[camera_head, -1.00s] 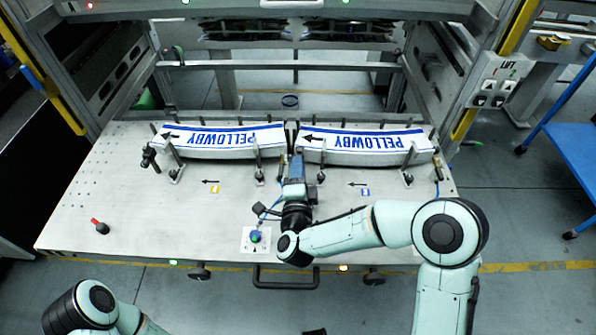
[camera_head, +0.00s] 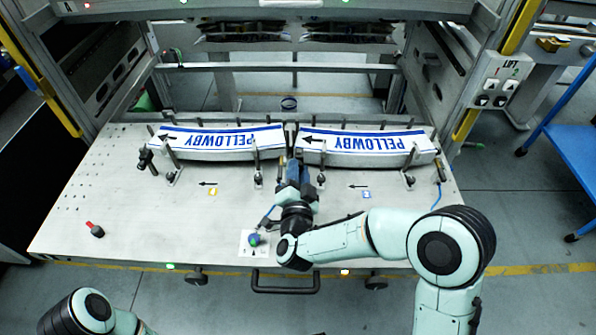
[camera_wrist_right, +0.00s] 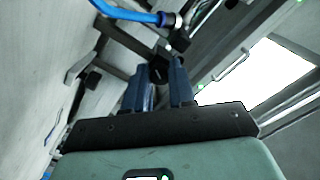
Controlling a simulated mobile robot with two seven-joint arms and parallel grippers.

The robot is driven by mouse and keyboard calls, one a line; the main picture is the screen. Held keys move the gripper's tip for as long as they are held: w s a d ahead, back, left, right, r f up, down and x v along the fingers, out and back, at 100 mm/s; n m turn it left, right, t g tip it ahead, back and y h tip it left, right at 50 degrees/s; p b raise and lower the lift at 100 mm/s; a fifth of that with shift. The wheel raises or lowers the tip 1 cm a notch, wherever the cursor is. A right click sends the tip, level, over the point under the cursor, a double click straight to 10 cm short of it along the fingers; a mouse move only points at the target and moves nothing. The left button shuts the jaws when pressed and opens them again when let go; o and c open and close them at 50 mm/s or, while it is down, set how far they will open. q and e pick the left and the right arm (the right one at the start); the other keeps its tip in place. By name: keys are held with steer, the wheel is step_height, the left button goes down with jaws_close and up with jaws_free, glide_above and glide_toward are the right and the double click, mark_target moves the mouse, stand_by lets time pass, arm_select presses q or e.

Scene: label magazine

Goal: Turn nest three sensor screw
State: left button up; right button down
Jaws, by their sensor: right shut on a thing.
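My right gripper (camera_head: 293,161) reaches over the table to the gap between the two label stacks, pointing away from me. In the right wrist view its blue fingers (camera_wrist_right: 163,75) are close together on a small dark part, which I take to be the sensor screw (camera_wrist_right: 160,67). The fingers hide most of it. A sensor end with a blue cable (camera_wrist_right: 132,12) shows just beyond the fingertips. The left label stack (camera_head: 225,142) and right label stack (camera_head: 362,145), both marked PELLOWBY, stand among posts. My left arm shows at the lower left; its gripper is out of view.
A red-handled black part (camera_head: 96,230) lies at the table's left. A blue-green knob on a white plate (camera_head: 253,240) is close beside my right wrist. Metal posts and clamps (camera_head: 409,178) stand before the stacks.

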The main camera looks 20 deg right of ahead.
stand_by(0.4)
steer(key=c, duration=1.2)
jaws_free()
steer(key=v, duration=1.2)
